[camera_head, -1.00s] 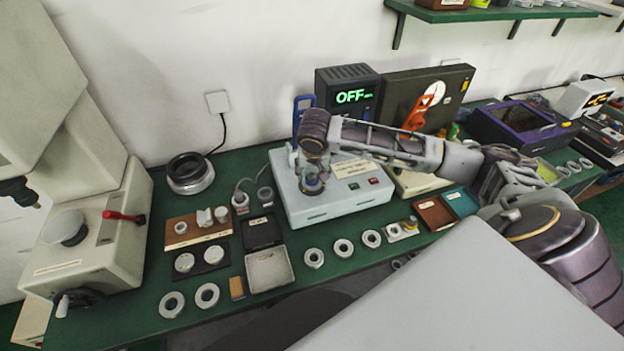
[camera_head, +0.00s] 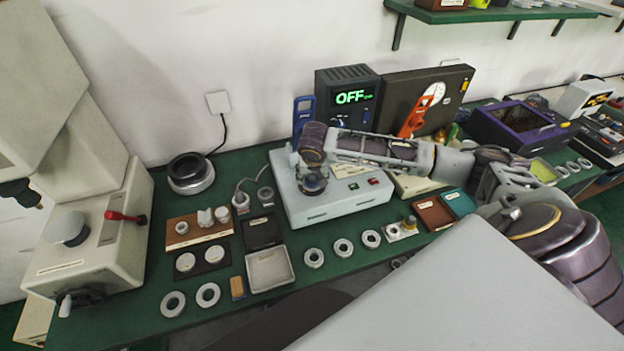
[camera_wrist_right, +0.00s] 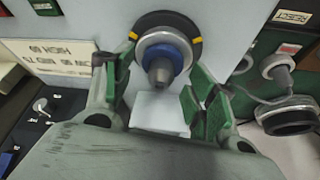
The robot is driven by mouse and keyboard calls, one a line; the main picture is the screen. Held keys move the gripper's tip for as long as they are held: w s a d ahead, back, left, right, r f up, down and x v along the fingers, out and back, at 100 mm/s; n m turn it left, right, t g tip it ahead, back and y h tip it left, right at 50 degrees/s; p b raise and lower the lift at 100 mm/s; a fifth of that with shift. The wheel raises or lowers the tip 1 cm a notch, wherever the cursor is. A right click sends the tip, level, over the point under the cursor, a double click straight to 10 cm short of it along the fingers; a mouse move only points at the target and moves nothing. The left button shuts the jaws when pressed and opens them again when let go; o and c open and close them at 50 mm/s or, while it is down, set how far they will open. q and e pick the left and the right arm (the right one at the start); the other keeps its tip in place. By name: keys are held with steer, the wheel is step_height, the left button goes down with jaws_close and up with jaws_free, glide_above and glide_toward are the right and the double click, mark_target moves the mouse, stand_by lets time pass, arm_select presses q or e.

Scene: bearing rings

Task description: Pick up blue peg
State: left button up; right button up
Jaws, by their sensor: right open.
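The blue peg (camera_wrist_right: 162,58) shows in the right wrist view as a blue collar with a grey tip. It stands in a dark, silver-rimmed round seat on the pale box (camera_head: 335,209). My right gripper (camera_wrist_right: 160,88) is open, with one green-padded finger to each side, just short of the peg; I cannot tell whether either finger touches it. In the head view my right gripper (camera_head: 307,170) is over the box top, and my own wrist hides most of the peg. My left gripper is not in view.
A dark unit with an "OFF" display (camera_head: 351,97) and a blue tool (camera_head: 303,117) stand behind the box. Several metal rings (camera_head: 343,248) lie in front. A grey tray (camera_head: 270,269) and a beige machine (camera_head: 100,235) are to the left.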

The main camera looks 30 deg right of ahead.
stand_by(0.4)
steer(key=c, duration=1)
steer(key=shift+c, duration=0.8)
steer(key=shift+r, duration=0.1)
steer(key=shift+r, duration=0.1)
jaws_close()
step_height(320, 180, up, 10)
steer(key=shift+b, duration=0.35)
